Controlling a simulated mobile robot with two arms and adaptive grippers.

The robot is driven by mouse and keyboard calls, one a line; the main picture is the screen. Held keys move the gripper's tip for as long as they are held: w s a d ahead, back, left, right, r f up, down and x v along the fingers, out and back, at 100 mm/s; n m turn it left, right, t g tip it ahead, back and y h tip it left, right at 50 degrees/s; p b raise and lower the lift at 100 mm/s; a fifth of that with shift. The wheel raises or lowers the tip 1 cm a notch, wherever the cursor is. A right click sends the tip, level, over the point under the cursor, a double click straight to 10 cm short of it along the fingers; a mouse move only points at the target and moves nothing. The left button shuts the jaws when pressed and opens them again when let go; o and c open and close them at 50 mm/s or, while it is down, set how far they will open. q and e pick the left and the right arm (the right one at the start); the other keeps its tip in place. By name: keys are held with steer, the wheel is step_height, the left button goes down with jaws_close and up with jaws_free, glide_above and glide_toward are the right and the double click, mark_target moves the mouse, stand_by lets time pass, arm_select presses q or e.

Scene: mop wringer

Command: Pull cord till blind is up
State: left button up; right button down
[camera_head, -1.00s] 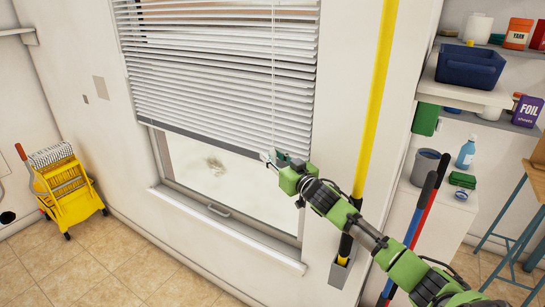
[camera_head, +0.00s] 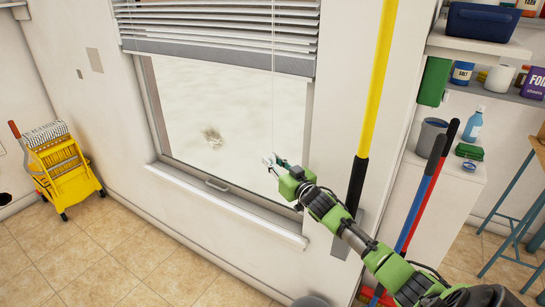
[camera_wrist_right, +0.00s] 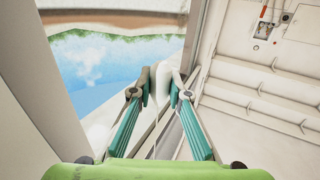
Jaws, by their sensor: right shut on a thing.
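The white slatted blind (camera_head: 220,28) hangs over the upper part of the window (camera_head: 225,110) in the head view. Its bottom rail (camera_head: 215,58) tilts down to the right, and the lower slats are stacked close together. The pane below is uncovered. The thin pale cord (camera_head: 274,100) hangs straight down in front of the glass to my right gripper (camera_head: 270,161). In the right wrist view, that gripper (camera_wrist_right: 161,84) is shut on the white end of the cord (camera_wrist_right: 163,82). My left gripper is not in view.
A yellow pole (camera_head: 375,90) stands right of the window, behind my right arm. The window sill (camera_head: 225,205) juts out below. A yellow mop wringer (camera_head: 65,175) stands on the floor at left. Shelves with containers (camera_head: 485,50) are at right.

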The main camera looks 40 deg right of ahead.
steer(key=shift+f, duration=0.1)
steer(key=c, duration=1.9)
jaws_free()
steer(key=shift+s, duration=0.1)
steer(key=s+a, duration=0.1)
steer(key=s, duration=1)
steer(key=shift+s, duration=0.4)
